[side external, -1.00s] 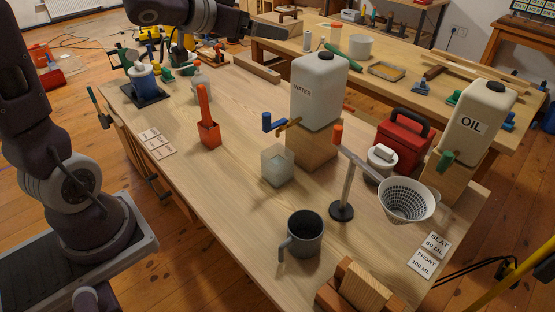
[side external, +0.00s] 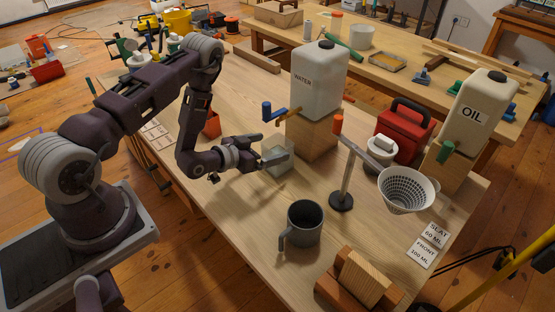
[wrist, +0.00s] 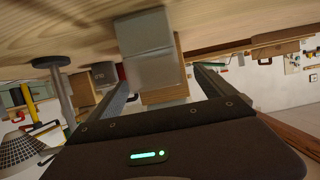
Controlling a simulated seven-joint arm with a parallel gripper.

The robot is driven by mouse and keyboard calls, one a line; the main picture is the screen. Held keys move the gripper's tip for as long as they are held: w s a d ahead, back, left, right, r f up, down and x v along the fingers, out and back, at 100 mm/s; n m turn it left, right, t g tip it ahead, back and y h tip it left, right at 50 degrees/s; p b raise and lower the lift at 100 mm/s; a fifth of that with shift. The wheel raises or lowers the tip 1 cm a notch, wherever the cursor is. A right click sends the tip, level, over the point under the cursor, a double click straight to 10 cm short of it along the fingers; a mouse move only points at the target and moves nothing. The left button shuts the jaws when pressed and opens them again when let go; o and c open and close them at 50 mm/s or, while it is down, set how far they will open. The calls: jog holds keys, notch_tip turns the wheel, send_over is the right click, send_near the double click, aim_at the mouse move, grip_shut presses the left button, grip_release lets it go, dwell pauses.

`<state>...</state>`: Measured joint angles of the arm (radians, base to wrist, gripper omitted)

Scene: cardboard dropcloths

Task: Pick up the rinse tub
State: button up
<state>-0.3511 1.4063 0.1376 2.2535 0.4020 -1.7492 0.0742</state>
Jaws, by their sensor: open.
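The rinse tub, a small frosted, square, see-through container (side external: 281,166), stands on the wooden bench under the water tap. My gripper (side external: 270,150) is low over the bench with its fingers spread at the tub, partly hiding it in the side view. In the wrist view, which is upside down, the tub (wrist: 152,68) shows ahead between the two open fingers of my gripper (wrist: 164,80). I cannot tell whether either finger touches it.
The white water jug (side external: 318,78) stands on a wooden block (side external: 312,137) behind the tub. A grey mug (side external: 305,224), a funnel stand (side external: 342,200) and a red case (side external: 404,132) are to the right. An orange holder (side external: 211,125) is behind my arm.

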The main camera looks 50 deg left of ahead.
aim_at(286, 143)
jog(key=x, duration=0.6)
jog(key=shift+w+d, duration=0.3)
jog(key=shift+r, duration=0.1)
jog(key=c, duration=1.9)
jog(key=shift+r, duration=0.15)
jog(key=s+a+r, duration=0.1)
jog(key=a, duration=0.8)
jog(key=s+a+r, duration=0.2)
jog(key=a, duration=0.6)
jog(key=shift+a, duration=0.4)
